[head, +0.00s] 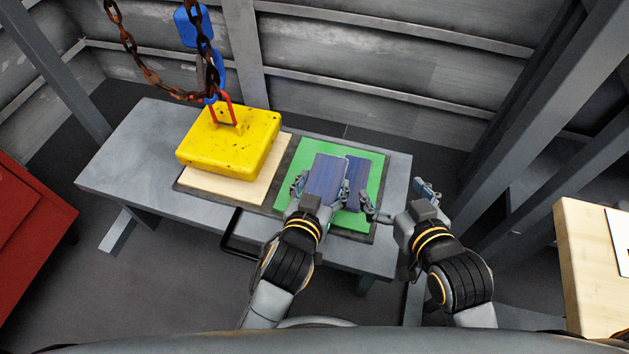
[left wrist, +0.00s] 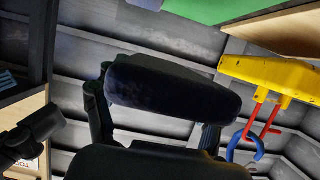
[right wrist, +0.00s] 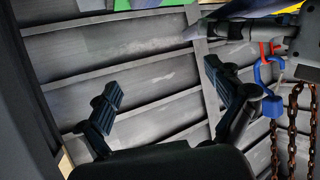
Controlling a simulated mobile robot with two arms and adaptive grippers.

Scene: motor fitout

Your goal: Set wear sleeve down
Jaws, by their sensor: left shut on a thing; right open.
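The wear sleeve, a blue block-like piece (head: 327,173), is held in my left gripper (head: 321,189), whose fingers are shut on its two sides. It shows in front of the green mat (head: 373,222); I cannot tell whether it touches the mat. In the left wrist view the held piece looks dark navy with rounded ends (left wrist: 170,88). A second, darker blue piece (head: 357,178) shows just right of it over the mat, partly hidden. My right gripper (head: 398,199) is open and empty, right of the mat near the table's right edge. Its spread fingers show in the right wrist view (right wrist: 170,105).
A yellow block (head: 228,145) hangs from or is hooked to a rusty chain (head: 147,80) above a wooden board (head: 225,187) on the grey table (head: 130,160). A red cabinet (head: 30,225) stands at left, a wooden table (head: 580,260) at right. The table's left end is clear.

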